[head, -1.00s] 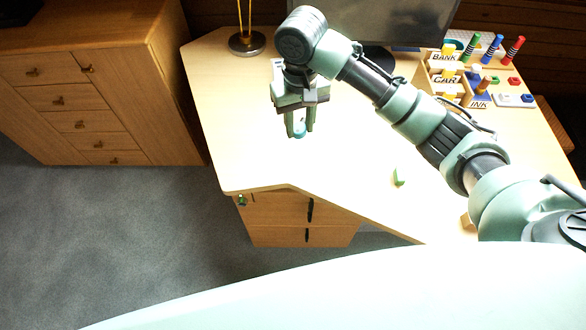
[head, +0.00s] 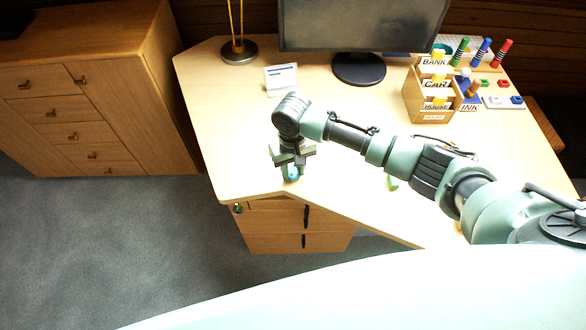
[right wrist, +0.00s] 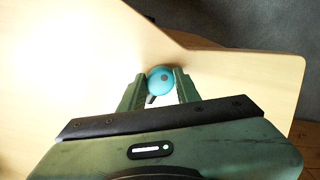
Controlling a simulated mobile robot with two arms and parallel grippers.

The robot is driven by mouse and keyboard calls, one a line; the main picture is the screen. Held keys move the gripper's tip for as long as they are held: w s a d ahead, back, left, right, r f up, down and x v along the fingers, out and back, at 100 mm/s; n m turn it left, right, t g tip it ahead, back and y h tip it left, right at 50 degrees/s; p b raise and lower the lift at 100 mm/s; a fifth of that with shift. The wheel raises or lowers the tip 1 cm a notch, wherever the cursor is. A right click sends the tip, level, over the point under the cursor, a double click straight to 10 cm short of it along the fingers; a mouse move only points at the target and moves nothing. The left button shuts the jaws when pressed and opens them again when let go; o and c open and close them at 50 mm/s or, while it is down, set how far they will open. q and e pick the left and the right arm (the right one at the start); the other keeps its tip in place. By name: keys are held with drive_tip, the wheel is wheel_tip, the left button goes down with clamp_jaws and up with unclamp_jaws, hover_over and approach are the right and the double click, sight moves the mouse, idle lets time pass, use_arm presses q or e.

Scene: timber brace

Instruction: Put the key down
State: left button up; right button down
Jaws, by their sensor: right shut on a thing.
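The key shows as a round blue head (head: 292,176) between the fingertips of my right gripper (head: 290,172). In the right wrist view the blue head (right wrist: 160,79) sits between the two green fingers of the right gripper (right wrist: 160,84), with a small dark grey part below it. The right gripper is shut on it, over the desk (right wrist: 85,60) close to its front edge. I cannot tell whether the key touches the desktop. My left gripper is not in view.
A monitor (head: 365,25), a small white card stand (head: 281,79) and a labelled wooden box (head: 432,98) stand farther back. A small green piece (head: 393,184) lies just in front of my right arm. Drawers (head: 275,225) are below the desk edge.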

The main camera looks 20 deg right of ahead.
sight(292, 173)
drive_tip(key=shift+f, duration=0.15)
drive_tip(key=shift+f, duration=0.15)
drive_tip(key=c, duration=1)
unclamp_jaws()
wheel_tip(292, 173, up, 13)
drive_tip(key=shift+f, duration=0.15)
drive_tip(key=shift+a, duration=0.1)
